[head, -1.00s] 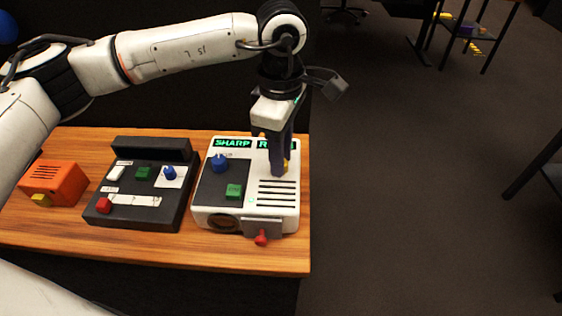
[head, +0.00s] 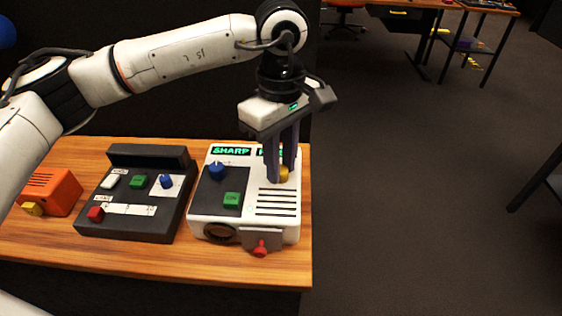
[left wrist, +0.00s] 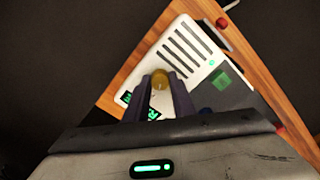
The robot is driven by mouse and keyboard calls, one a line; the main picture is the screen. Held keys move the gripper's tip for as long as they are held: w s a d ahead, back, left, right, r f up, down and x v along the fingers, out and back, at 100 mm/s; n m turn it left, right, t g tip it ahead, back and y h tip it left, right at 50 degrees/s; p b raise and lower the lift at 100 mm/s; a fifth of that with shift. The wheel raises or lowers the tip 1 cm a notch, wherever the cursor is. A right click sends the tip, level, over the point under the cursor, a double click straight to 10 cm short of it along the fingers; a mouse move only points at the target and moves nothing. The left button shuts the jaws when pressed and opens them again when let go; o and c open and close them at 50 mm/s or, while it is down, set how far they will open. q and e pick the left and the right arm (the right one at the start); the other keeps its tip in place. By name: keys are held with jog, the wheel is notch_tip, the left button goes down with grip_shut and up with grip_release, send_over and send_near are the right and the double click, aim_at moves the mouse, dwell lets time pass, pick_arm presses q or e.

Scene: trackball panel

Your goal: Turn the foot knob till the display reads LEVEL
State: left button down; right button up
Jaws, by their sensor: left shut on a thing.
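A white panel box (head: 212,211) stands on the wooden table at the right end. A green-lit display (head: 231,151) on its top reads SHARP, and a second word is mostly hidden behind my fingers. A yellow knob (head: 284,174) is at the box's upper right. My left gripper (head: 281,172) points down and is shut on this knob. In the left wrist view, the yellow knob (left wrist: 160,78) sits between the two fingertips. Which knob is the foot knob is not labelled legibly. My right gripper is not in view.
The white box also carries a blue knob (head: 216,171), a green button (head: 232,200) and a red lever (head: 260,249). A dark control panel (head: 123,222) and an orange box (head: 60,190) stand to its left. The table (head: 291,269) ends just right of the white box.

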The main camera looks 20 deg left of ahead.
pick_arm(q)
jog(key=shift+r, duration=0.1)
jog(key=c, duration=1.5)
grip_release()
jog(key=shift+r, duration=0.1)
notch_tip(320, 180, up, 10)
jog(key=shift+r, duration=0.1)
